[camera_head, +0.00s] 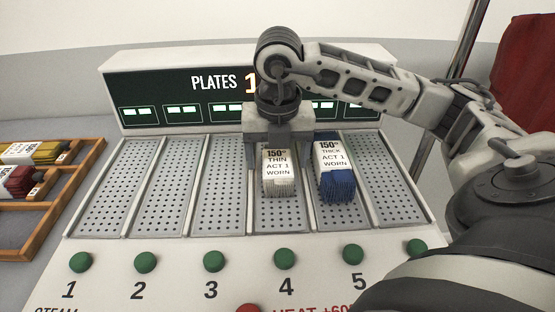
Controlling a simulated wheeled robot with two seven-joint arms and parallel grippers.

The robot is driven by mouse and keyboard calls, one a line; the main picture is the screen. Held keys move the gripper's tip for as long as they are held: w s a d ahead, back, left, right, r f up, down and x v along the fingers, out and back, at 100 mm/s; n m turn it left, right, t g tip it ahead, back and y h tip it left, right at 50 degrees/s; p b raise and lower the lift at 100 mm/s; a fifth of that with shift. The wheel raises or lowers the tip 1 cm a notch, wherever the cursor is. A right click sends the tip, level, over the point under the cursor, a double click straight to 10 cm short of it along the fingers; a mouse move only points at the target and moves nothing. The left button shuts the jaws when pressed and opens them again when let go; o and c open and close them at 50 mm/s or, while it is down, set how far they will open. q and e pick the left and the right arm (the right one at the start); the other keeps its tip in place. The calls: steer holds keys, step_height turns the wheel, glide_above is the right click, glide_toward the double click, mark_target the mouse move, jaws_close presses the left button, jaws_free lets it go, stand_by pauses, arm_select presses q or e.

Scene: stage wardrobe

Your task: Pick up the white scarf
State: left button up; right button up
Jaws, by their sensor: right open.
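The white scarf (279,188) lies folded on the perforated plate above number 4, with its fringe toward me. My right gripper (280,154) is open over the scarf's far end, pointing down. Its fingers show at the left and right sides of that end. I cannot tell whether they touch the scarf. The gripper body hides the scarf's far edge. My left gripper is not in view.
A blue scarf (337,186) labelled "150° THICK ACT 1 WORN" lies on the plate just right. The other plates are bare. Green buttons (285,258) line the front. A wooden rack (82,160) with yellow and red scarves stands left. A dark red cloth (525,75) hangs at the right.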

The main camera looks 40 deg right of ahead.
steer(key=shift+f, duration=0.25)
steer(key=c, duration=1)
steer(key=shift+r, duration=0.1)
steer(key=shift+c, duration=0.2)
